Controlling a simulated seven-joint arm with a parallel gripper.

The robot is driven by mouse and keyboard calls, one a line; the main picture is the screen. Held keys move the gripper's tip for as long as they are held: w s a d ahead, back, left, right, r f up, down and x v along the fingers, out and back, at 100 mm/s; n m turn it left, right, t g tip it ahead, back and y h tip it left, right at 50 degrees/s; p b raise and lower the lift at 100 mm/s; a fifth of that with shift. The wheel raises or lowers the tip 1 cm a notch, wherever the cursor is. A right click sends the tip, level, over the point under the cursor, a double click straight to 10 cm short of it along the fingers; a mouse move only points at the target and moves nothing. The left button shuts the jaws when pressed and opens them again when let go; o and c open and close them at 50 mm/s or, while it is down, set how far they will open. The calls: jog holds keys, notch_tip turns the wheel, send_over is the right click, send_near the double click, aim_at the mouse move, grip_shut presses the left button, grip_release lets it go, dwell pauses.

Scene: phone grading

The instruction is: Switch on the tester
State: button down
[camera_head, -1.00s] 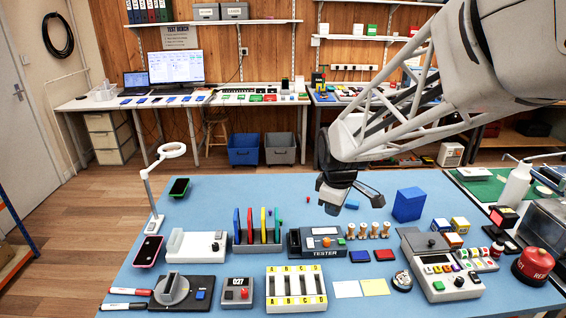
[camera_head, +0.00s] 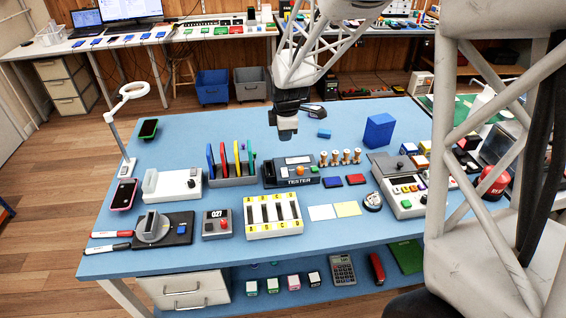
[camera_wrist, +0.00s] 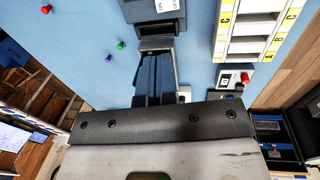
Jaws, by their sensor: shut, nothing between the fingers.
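The tester (camera_head: 299,182) is a dark box with a pale panel, an orange round button and a "TESTER" label, on the blue table right of the rack of coloured plates. In the wrist view part of the tester (camera_wrist: 155,12) shows at the top edge, with small lettering cut off by the frame. My gripper (camera_head: 286,135) is shut and empty, pointing down just behind and above the tester in the head view. Its fingers show in the wrist view (camera_wrist: 155,55), with their tips close to the tester's image; contact cannot be told.
The rack of coloured plates (camera_head: 232,181) stands left of the tester. A lettered yellow-white tray (camera_head: 273,229) is in front. The table behind my gripper is mostly clear.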

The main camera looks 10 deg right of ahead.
aim_at(284, 173)
jog(key=shift+f, duration=0.1)
dwell(0.3)
jog(key=shift+w+f, duration=0.35)
jog(key=shift+f, duration=1.9)
jog(key=shift+w+f, duration=0.3)
jog(key=shift+f, duration=2)
jog(key=shift+w+f, duration=0.35)
jog(key=shift+f, duration=1.9)
jog(key=shift+f+g, duration=0.3)
jog(key=shift+s, duration=0.15)
jog(key=shift+s+r, duration=0.25)
jog(key=shift+s, duration=0.3)
jog(key=shift+r, duration=0.1)
notch_tip(284, 173, up, 14)
jog(key=s, duration=0.2)
